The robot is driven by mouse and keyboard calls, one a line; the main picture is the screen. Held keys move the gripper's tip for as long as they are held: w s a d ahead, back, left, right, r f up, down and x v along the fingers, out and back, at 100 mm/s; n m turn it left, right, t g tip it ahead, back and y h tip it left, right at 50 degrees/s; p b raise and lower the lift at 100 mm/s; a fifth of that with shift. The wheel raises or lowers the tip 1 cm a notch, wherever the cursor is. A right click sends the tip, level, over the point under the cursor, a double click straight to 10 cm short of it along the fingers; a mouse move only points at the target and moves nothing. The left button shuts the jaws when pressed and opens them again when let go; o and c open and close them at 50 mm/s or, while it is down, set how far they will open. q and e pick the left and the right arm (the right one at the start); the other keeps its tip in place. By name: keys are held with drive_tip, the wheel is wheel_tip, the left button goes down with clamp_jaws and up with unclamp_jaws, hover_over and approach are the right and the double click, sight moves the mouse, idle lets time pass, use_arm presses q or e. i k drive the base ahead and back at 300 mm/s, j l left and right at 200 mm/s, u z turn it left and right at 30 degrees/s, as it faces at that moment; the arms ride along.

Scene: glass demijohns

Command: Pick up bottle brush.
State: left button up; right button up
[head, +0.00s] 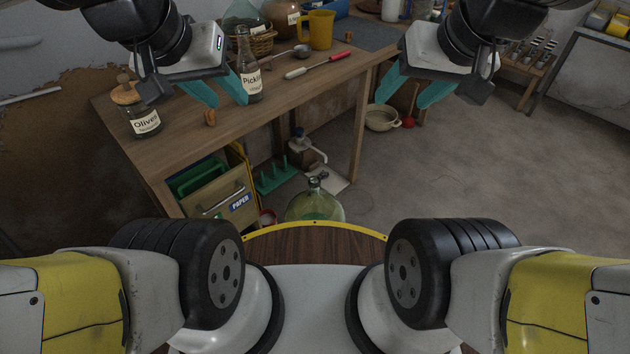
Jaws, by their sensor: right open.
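A slim tool with a red handle and a pale end (320,64), which looks like the bottle brush, lies on the wooden table (275,88) in the head view. It is too small to make out bristles. My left gripper (228,101) is open, with teal fingers over the table to the left of the brush, in front of the Pickles bottle in the picture. I cannot tell whether it touches the bottle. My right gripper (401,103) is open and empty, to the right of the brush and past the table's right edge. Neither gripper is at the brush.
A Pickles bottle (249,68), an Olives jar (146,122), a cork (210,118), a ladle (302,51) and a yellow mug (320,30) stand or lie on the table. A green glass demijohn (314,204) is below. Floor at right is mostly clear.

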sight(294, 74)
drive_tip(key=i+l, duration=0.2)
drive_tip(key=i, duration=0.15)
drive_tip(key=l+u, duration=0.1)
drive_tip(key=l, duration=0.3)
drive_tip(key=k+l+u, duration=0.1)
drive_tip(key=l, duration=0.35)
drive_tip(key=i+l+u, duration=0.15)
drive_tip(key=l+u, duration=0.3)
drive_tip(key=l, duration=0.45)
drive_tip(key=l+u, duration=0.45)
drive_tip(key=l, duration=0.5)
drive_tip(key=i+l+u, duration=0.4)
drive_tip(key=l, duration=0.2)
drive_tip(key=i+l+u, duration=0.2)
drive_tip(key=l, duration=0.15)
drive_tip(key=l+u, duration=0.15)
drive_tip(key=l, duration=0.2)
drive_tip(key=i+l+u, duration=0.2)
drive_tip(key=i+l, duration=0.2)
drive_tip(key=l, duration=0.15)
